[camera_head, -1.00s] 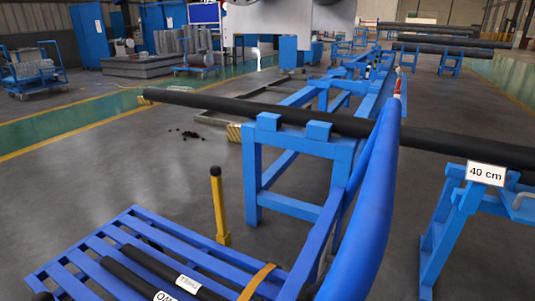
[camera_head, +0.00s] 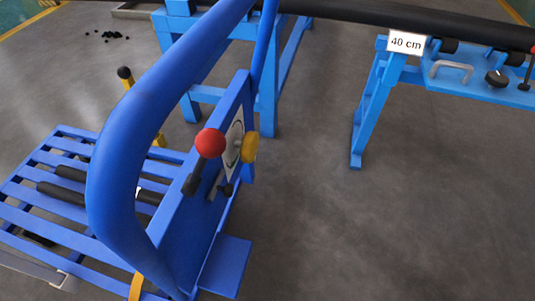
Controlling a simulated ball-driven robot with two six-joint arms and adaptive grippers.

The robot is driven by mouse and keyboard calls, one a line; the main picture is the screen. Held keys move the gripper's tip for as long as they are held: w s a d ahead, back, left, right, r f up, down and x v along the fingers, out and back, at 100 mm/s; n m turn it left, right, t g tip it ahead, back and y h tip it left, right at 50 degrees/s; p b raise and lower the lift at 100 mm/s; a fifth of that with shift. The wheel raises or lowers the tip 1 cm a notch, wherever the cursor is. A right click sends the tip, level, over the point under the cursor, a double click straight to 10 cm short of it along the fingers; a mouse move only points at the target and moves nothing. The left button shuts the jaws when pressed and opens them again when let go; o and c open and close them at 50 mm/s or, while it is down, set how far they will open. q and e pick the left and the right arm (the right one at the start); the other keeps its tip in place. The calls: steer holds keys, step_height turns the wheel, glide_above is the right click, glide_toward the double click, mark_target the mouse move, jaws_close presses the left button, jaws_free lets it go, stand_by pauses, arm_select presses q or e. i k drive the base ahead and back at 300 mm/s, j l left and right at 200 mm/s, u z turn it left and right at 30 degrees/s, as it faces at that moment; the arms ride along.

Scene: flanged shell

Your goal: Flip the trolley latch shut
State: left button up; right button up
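The blue trolley has a slatted bed (camera_head: 60,150) at the left and a thick curved blue handle tube (camera_head: 105,180) in front. An upright blue panel (camera_head: 190,235) stands beside the handle. On it are a lever with a red ball knob (camera_head: 210,143), and a yellow knob (camera_head: 250,147) at a pale round plate. The red-knobbed lever leans up from a dark pivot. I cannot tell for sure which of these is the latch or whether it is shut. Neither of my grippers is in view.
Dark rods (camera_head: 60,193) lie on the slats. A yellow post with a black knob (camera_head: 125,73) stands behind. At the right, a blue stand (camera_head: 372,100) carries a "40 cm" sign (camera_head: 405,43), a grey handle and a black knob. A long black pipe (camera_head: 400,18) crosses behind. The floor at lower right is clear.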

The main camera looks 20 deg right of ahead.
mark_target(228, 189)
steer(key=k+l+u, duration=0.1)
steer(key=l, duration=0.4)
steer(key=k+l, duration=0.1)
steer(key=l, duration=0.4)
steer(key=l+u, duration=0.15)
steer(key=l, duration=0.3)
steer(key=k+l+u, duration=0.1)
steer(key=l, duration=0.4)
steer(key=k, duration=0.1)
